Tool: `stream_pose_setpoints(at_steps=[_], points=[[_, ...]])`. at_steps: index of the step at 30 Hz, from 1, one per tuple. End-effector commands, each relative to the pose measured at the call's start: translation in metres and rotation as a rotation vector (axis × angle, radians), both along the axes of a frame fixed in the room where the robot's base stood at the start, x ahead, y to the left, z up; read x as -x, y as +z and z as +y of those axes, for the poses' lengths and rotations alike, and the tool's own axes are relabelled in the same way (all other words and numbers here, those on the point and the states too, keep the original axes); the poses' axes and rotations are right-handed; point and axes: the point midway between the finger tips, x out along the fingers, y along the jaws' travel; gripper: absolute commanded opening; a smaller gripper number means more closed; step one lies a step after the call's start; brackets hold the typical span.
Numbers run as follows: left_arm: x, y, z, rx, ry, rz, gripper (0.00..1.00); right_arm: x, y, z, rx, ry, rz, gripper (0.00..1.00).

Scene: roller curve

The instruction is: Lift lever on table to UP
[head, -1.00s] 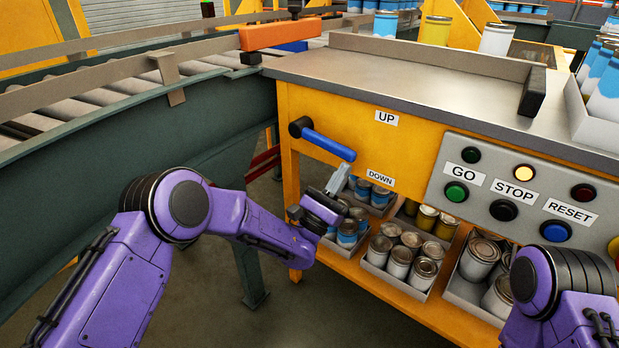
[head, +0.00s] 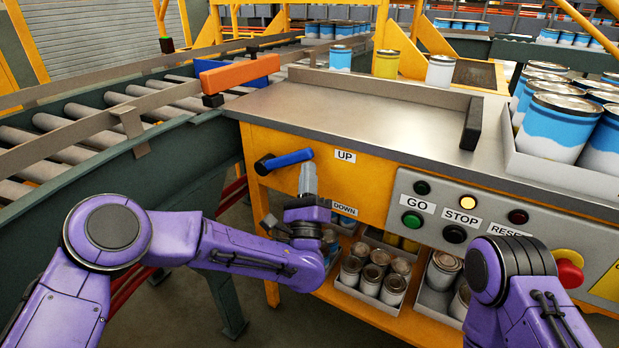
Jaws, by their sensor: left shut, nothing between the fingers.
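The blue lever (head: 289,158) sticks out from a black pivot on the yellow front of the table (head: 350,105). Its free end now points to the right and slightly up, near the UP label (head: 345,156). The DOWN label (head: 344,209) sits lower and is partly behind my gripper. My left gripper (head: 308,168) is shut and empty, fingers pointing up, at the lever's free end and just below it. Whether it touches the lever I cannot tell. My right arm shows at the lower right, but its gripper is out of view.
A control panel (head: 455,217) with several buttons is right of the lever. Trays of cans (head: 376,277) stand on the shelf below. A roller conveyor (head: 75,140) runs along the left. A tray of blue-and-white cans (head: 558,130) stands on the table's right.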

Motion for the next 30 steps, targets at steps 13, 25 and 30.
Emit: stream_pose_setpoints(at_steps=[13,25,30], points=[[-0.001,0.005,0.002,0.019,0.003,0.003,0.0,0.0,0.002,0.0,0.0,0.0,0.0,0.87],[0.005,-0.038,-0.013,0.018,0.001,0.007,0.0,0.0,-0.046,0.0,0.0,0.0,0.0,0.87],[0.034,-0.056,-0.016,0.016,-0.003,0.011,0.0,0.0,-0.048,0.0,0.0,0.0,0.0,0.87]])
